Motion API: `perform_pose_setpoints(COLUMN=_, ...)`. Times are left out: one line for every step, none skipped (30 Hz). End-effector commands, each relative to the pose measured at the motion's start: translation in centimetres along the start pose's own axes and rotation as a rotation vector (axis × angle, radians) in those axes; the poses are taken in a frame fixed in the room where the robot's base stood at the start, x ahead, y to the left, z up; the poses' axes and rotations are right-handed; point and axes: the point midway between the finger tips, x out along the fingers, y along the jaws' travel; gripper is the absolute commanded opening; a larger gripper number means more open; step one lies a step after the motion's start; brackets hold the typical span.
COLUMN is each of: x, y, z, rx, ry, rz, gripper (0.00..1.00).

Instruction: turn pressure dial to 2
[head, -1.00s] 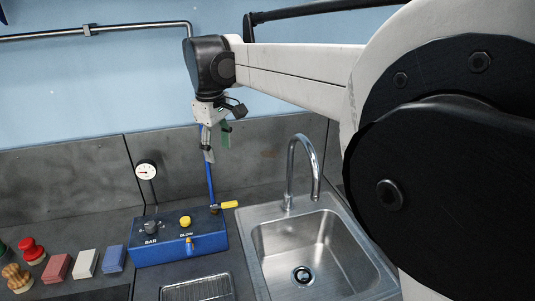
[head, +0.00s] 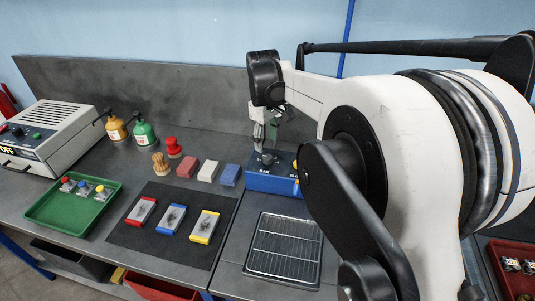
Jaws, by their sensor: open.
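The blue pressure box (head: 258,183) stands on the bench right of centre in the head view. Its dark pressure dial (head: 268,159) sits on the top face, above a small white label. My gripper (head: 260,148) is open and points down just above or beside the dial; I cannot tell whether the fingers touch it. The dial's setting is too small to read. The gauge seen earlier behind the box is hidden by my gripper and arm, and my arm covers the box's right side.
A wire rack (head: 284,249) lies in front. A dark mat (head: 124,232) with three coloured-edged pieces, a green tray (head: 56,217) and a power unit (head: 47,135) are farther left.

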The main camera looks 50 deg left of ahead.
Motion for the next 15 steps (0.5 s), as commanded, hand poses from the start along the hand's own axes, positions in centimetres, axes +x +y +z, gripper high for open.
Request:
perform_pose_setpoints(x=0.9, y=0.0, z=0.0, rx=0.0, ry=0.0, rz=0.0, gripper=0.44)
perform_pose_setpoints(x=1.5, y=0.0, z=0.0, rx=0.0, ry=0.0, rz=0.0, gripper=0.44)
perform_pose_setpoints(x=2.2, y=0.0, z=0.0, rx=0.0, ry=0.0, rz=0.0, gripper=0.44)
perform_pose_setpoints(x=2.7, y=0.0, z=0.0, rx=0.0, ry=0.0, rz=0.0, gripper=0.44)
perform_pose_setpoints(x=3.2, y=0.0, z=0.0, rx=0.0, ry=0.0, rz=0.0, gripper=0.44)
perform_pose_setpoints(x=3.8, y=0.0, z=0.0, rx=0.0, ry=0.0, rz=0.0, gripper=0.44)
perform_pose_setpoints(x=4.2, y=0.0, z=0.0, rx=0.0, ry=0.0, rz=0.0, gripper=0.44)
perform_pose_setpoints(x=4.6, y=0.0, z=0.0, rx=0.0, ry=0.0, rz=0.0, gripper=0.44)
perform_pose_setpoints(x=5.1, y=0.0, z=0.0, rx=0.001, ry=0.0, rz=0.0, gripper=0.44)
perform_pose_setpoints(x=5.4, y=0.0, z=0.0, rx=0.0, ry=0.0, rz=0.0, gripper=0.44)
perform_pose_setpoints(x=5.7, y=0.0, z=0.0, rx=0.001, ry=0.0, rz=0.0, gripper=0.44)
perform_pose_setpoints(x=6.1, y=0.0, z=0.0, rx=0.001, ry=0.0, rz=0.0, gripper=0.44)
perform_pose_setpoints(x=6.3, y=0.0, z=0.0, rx=0.001, ry=0.0, rz=0.0, gripper=0.44)
perform_pose_setpoints(x=6.4, y=0.0, z=0.0, rx=0.001, ry=0.0, rz=0.0, gripper=0.44)
perform_pose_setpoints(x=6.6, y=0.0, z=0.0, rx=0.001, ry=0.0, rz=0.0, gripper=0.44)
